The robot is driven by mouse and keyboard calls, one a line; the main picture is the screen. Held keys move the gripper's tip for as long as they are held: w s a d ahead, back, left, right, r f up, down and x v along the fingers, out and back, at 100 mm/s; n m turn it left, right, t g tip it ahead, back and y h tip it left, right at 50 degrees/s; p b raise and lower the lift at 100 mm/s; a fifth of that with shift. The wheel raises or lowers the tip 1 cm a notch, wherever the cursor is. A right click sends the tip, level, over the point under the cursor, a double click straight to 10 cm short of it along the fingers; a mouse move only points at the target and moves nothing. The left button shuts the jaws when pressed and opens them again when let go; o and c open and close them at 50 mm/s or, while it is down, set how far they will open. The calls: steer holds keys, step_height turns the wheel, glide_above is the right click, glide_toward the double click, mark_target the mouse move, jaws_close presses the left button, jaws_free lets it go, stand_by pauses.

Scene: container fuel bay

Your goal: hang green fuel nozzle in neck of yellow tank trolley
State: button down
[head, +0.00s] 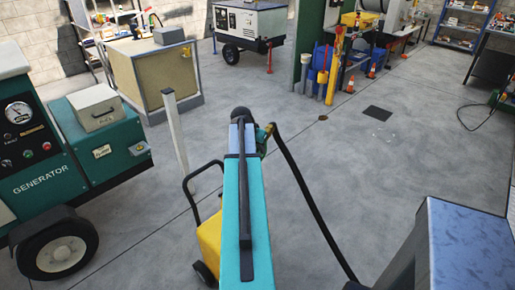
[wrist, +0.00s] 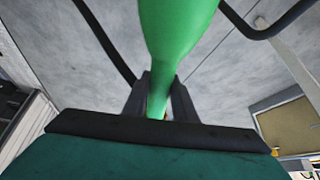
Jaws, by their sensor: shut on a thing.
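My gripper (wrist: 159,104) is shut on the green fuel nozzle (wrist: 172,38), whose green body runs up out of the wrist view. In the head view my arm hides most of the gripper, and a small part of the nozzle (head: 264,131) shows at the arm's far end. A black hose (head: 306,197) hangs from it down to the lower right. The yellow tank trolley (head: 209,243) stands on the floor left of my arm, partly hidden behind it. Its neck is hidden. A black bar that looks like the trolley's handle (wrist: 262,33) shows at upper right in the wrist view.
A green generator (head: 40,165) on wheels stands at left. A pale post (head: 176,137) rises between it and my arm, with a tan cabinet (head: 155,72) behind. A blue-topped block (head: 470,250) is at lower right. The floor right of centre is clear.

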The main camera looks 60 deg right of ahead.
steer(key=shift+f, duration=0.2)
steer(key=shift+f+b, duration=1.15)
steer(key=shift+f, duration=1)
steer(key=shift+a+f+b, duration=0.1)
steer(key=shift+f+b, duration=0.4)
steer(key=shift+f, duration=0.1)
steer(key=shift+f, duration=0.2)
steer(key=shift+f+b, duration=0.85)
steer(key=shift+f, duration=0.6)
steer(key=shift+f+b, duration=1.35)
steer(key=shift+f, duration=0.8)
